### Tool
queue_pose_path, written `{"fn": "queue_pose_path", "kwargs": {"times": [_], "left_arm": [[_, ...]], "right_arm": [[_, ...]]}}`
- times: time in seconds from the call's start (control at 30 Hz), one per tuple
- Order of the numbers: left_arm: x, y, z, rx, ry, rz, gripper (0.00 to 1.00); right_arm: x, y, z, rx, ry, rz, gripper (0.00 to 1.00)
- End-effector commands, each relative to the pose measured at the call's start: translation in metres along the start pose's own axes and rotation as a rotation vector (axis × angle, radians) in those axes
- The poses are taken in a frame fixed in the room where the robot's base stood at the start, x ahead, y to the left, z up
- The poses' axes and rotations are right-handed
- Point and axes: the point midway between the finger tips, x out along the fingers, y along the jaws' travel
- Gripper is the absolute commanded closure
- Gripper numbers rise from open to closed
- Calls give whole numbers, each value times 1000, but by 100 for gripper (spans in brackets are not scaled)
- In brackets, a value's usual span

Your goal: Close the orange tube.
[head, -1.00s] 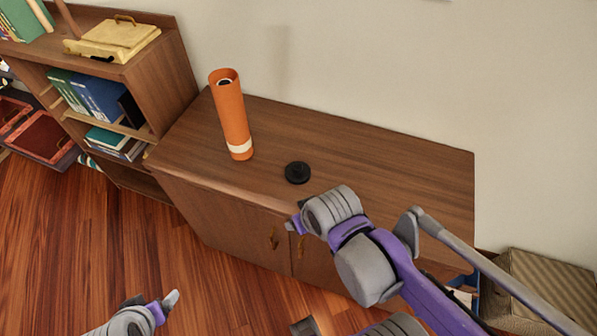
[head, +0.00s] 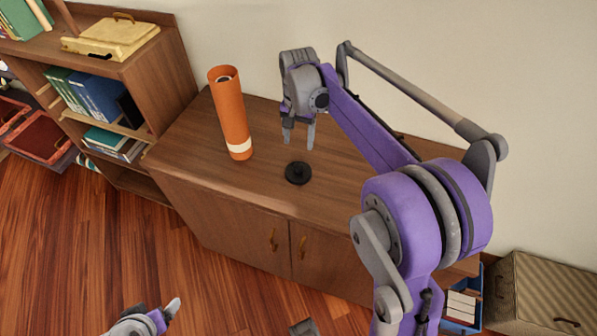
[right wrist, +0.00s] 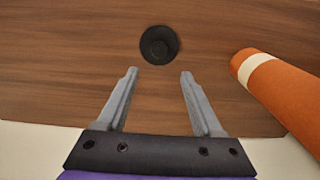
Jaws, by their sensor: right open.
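The orange tube (head: 231,115) stands upright on the wooden cabinet, with a pale band near its base and its top end open. It also shows at the right of the right wrist view (right wrist: 285,95). A black round cap (head: 298,173) lies on the cabinet top to the right of the tube; it also shows in the right wrist view (right wrist: 159,45). My right gripper (head: 299,146) is open and empty, pointing down above the cabinet, with the cap just beyond its fingertips (right wrist: 158,74). My left gripper (head: 172,304) is low at the bottom edge, partly cut off; its jaw opening is unclear.
The cabinet top (head: 190,135) is otherwise clear in view. A bookshelf (head: 165,70) with books and a yellow box (head: 110,40) stands at the left. A striped box (head: 545,290) and a blue bin (head: 462,305) are at the lower right. The wall is close behind.

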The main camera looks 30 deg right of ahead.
Motion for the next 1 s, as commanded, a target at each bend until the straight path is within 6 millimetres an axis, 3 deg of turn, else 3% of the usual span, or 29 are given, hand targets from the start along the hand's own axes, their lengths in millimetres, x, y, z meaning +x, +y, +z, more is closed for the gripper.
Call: {"fn": "queue_pose_path", "kwargs": {"times": [0.17,0.53,1.0], "left_arm": [[0,0,0,0,0,0,13],[3,0,3,0,-2,0,13],[3,0,3,0,-2,0,13]], "right_arm": [[2,0,0,-2,1,0,32],[52,0,1,-3,1,-1,32],[64,1,2,-3,1,-1,32]]}}
